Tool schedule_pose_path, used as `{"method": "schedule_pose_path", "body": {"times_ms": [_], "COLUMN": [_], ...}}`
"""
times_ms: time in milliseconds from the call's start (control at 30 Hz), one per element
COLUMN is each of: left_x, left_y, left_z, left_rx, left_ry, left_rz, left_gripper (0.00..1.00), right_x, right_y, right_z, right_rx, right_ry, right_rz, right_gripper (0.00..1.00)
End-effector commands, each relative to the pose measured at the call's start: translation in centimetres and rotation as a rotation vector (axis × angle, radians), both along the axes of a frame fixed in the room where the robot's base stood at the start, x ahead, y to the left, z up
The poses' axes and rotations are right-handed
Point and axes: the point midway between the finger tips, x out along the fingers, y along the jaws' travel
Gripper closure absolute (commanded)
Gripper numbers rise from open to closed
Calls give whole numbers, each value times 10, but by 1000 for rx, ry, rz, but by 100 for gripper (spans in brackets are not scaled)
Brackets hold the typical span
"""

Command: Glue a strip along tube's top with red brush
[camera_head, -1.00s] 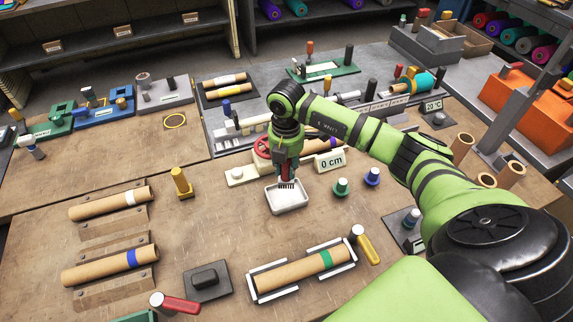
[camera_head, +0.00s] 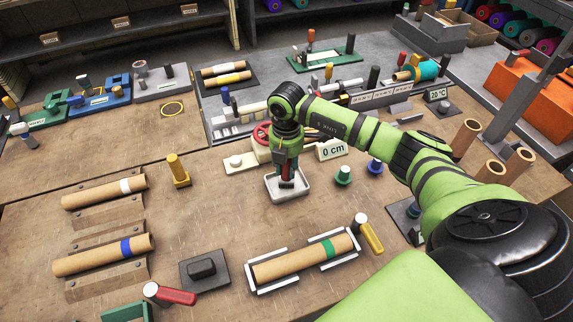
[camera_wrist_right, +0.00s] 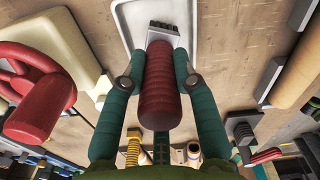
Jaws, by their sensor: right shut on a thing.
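My right gripper (camera_head: 287,182) is shut on the red brush, whose red handle (camera_wrist_right: 160,90) lies between the fingers in the right wrist view. The brush's grey bristle end (camera_wrist_right: 163,30) points down into the white tray (camera_head: 271,192). The tray's rim (camera_wrist_right: 122,22) also shows in the right wrist view. I cannot tell whether the bristles touch its bottom. A cardboard tube (camera_head: 290,264) with a green band lies in a white-edged cradle (camera_head: 268,288) at the front middle, right of a dark block. My left gripper is not in view.
Two more tubes, with white (camera_head: 100,193) and blue (camera_head: 98,256) bands, lie on wooden rests at left. A red-handled tool (camera_head: 172,295) and a yellow-handled tool (camera_head: 371,235) lie near the cradle. Bare table lies between tray and cradle.

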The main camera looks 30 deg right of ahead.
Motion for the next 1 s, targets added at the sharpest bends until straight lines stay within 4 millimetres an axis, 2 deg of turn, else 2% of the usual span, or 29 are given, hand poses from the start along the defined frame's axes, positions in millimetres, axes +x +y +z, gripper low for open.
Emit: {"method": "schedule_pose_path", "body": {"times_ms": [1000], "left_x": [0], "left_y": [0], "left_z": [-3], "left_rx": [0], "left_ry": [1], "left_rz": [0], "left_gripper": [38], "right_x": [0], "right_y": [0], "right_z": [-4], "right_rx": [0], "right_ry": [0], "right_rz": [-1], "right_gripper": [100]}}
